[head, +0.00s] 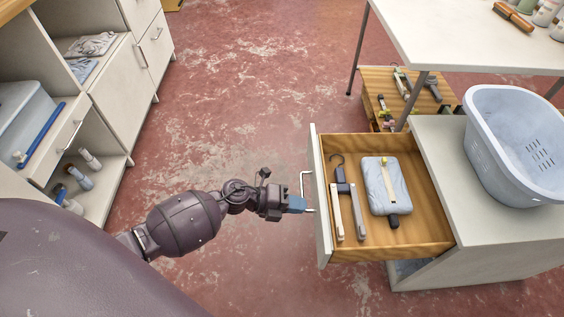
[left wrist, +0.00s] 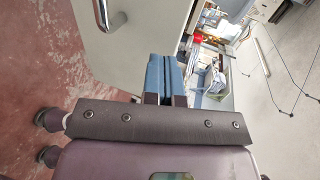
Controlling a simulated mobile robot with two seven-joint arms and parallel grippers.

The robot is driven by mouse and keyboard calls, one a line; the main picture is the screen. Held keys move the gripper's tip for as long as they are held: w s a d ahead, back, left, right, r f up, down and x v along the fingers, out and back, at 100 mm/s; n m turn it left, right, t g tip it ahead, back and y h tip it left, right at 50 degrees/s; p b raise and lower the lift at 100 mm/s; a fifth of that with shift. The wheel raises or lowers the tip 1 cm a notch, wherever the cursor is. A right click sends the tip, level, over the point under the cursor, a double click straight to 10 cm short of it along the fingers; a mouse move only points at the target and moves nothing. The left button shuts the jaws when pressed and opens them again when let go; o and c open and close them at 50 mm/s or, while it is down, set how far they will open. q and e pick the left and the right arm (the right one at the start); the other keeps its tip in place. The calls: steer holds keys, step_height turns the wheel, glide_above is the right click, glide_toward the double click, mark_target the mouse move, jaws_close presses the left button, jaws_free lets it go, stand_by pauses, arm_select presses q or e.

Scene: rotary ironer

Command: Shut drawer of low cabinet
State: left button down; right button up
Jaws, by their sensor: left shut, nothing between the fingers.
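The low cabinet (head: 463,225) stands at the right with its drawer (head: 378,252) pulled far out to the left. The drawer's pale front panel (head: 319,200) carries a metal bar handle (head: 303,183). The panel (left wrist: 135,42) and handle (left wrist: 103,14) also show in the left wrist view. My left gripper (head: 299,204) is shut and empty, its blue fingertips close to the outer face of the panel, by the near end of the handle. Whether they touch it I cannot tell. The blue fingers also show in the left wrist view (left wrist: 165,74). My right gripper is not in view.
The drawer holds a blue-white folded item (head: 385,185), a dark hook-ended item (head: 341,178) and pale bars. A light blue basket (head: 515,135) sits on the cabinet. A white table (head: 460,35) stands behind, shelves (head: 120,75) at left. The red floor between is clear.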

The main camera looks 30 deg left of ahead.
mark_target(319, 204)
arm_select(q)
steer(key=shift+w+d, duration=0.8)
steer(key=shift+d, duration=0.35)
steer(key=shift+r, duration=0.1)
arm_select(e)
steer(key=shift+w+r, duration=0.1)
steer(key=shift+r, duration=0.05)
arm_select(q)
steer(key=shift+d, duration=0.1)
steer(key=shift+w+d+r, duration=0.1)
steer(key=shift+w+d, duration=0.25)
steer(key=w+d, duration=0.7)
steer(key=d, duration=0.4)
steer(key=w+d, duration=0.8)
steer(key=d, duration=0.4)
steer(key=shift+w+b, duration=0.2)
steer(key=shift+b, duration=0.1)
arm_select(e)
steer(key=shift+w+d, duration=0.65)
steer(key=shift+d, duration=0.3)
arm_select(q)
steer(key=shift+a, duration=0.1)
